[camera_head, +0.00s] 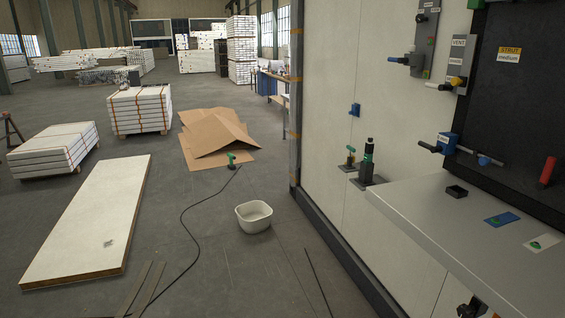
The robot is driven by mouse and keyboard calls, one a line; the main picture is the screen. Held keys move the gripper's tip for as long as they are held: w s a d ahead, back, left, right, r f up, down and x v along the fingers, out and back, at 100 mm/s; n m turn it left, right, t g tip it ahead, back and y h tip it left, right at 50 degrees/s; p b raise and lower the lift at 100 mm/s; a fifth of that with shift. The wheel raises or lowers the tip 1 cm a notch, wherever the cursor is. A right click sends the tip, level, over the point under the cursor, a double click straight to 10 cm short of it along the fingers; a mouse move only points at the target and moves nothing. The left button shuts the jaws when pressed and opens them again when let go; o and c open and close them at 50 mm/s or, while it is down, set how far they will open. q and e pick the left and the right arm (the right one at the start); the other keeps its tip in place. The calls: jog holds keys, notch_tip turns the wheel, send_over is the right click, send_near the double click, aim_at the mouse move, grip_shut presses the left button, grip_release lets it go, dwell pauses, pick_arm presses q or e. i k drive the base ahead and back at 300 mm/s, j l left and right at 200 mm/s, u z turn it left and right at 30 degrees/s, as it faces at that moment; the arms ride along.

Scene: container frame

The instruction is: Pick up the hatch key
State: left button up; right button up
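I cannot tell for sure which thing is the hatch key. A small green-handled piece (350,156) stands on a little ledge on the pale wall panel. Beside it stands a dark upright tool with a green band (367,164). Another green-handled tool (231,160) stands on the floor by the cardboard. A small dark mechanical part (470,307) shows at the bottom edge, below the grey shelf; it may be my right gripper, but its fingers are not clear. My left gripper is not in view.
The grey shelf (440,215) juts out at right, with a small black tray (457,191) and two cards on it. A white basin (253,217), a cable and a pale board (90,220) lie on the floor.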

aim_at(351, 148)
jog(key=i+j, duration=0.15)
jog(key=i, duration=0.7)
jog(key=i+j, duration=0.15)
jog(key=i, duration=0.7)
jog(key=i+j, duration=0.1)
jog(key=i, duration=0.75)
